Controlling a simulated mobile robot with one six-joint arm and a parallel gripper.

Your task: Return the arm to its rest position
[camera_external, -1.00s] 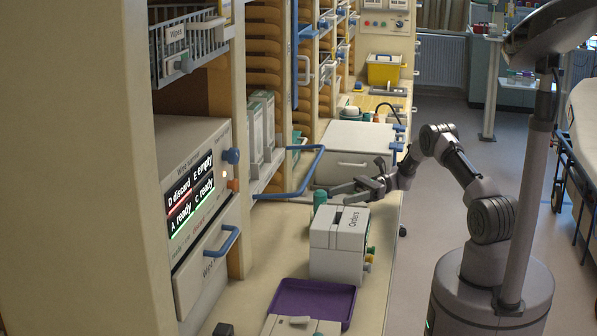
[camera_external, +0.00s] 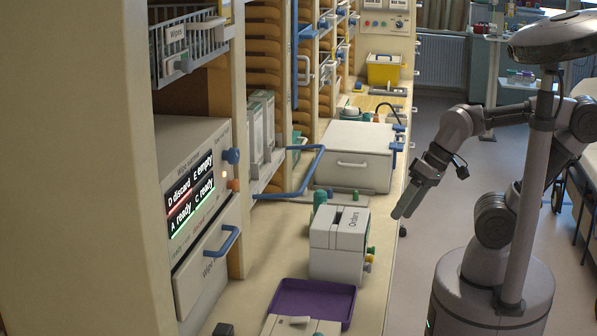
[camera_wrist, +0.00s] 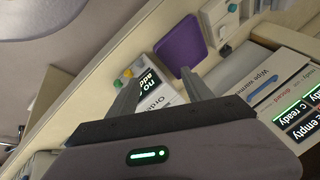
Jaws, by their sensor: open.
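My gripper (camera_external: 401,213) hangs at the right edge of the counter, pointing down and left, to the right of the white Orders box (camera_external: 338,245). It holds nothing. In the wrist view my gripper's two fingers (camera_wrist: 158,92) are spread apart, with the Orders box (camera_wrist: 163,94) and the purple tray (camera_wrist: 181,45) beyond them. My arm is bent, with its elbow raised to the right beside my column. The fingertips' exact gap to the counter edge is unclear in the external view.
The counter (camera_external: 255,268) runs along the left, bearing the Orders box, a green cylinder (camera_external: 320,199), the purple tray (camera_external: 300,301) and a large white lidded box (camera_external: 352,155). A blue handle (camera_external: 305,178) juts out over it. The floor (camera_external: 432,225) right of the counter is clear.

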